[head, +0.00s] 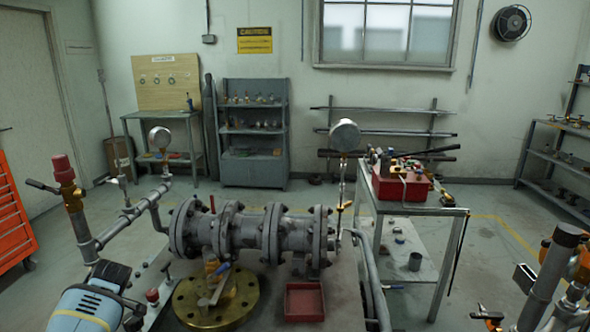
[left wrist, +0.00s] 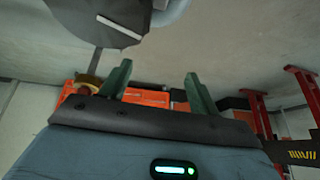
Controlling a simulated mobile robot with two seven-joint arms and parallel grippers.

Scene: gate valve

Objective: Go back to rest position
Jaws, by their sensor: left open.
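My left gripper (left wrist: 158,84) shows in the left wrist view with its two green fingers apart and nothing between them. A blue and black part of my left arm (head: 90,303) is at the lower left of the head view, in front of the pipework; its fingers cannot be made out there. The grey flanged pipe and valve body (head: 255,234) lies across the middle of the head view, clear of that arm part. My right gripper is not in view.
A brass flange (head: 200,307) and a red tray (head: 304,302) sit below the pipe. A metal cart (head: 410,207) with a red toolbox (head: 402,182) stands to the right. Pipes with orange fittings (head: 545,285) are at the lower right. An orange cabinet (head: 12,215) is at the left.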

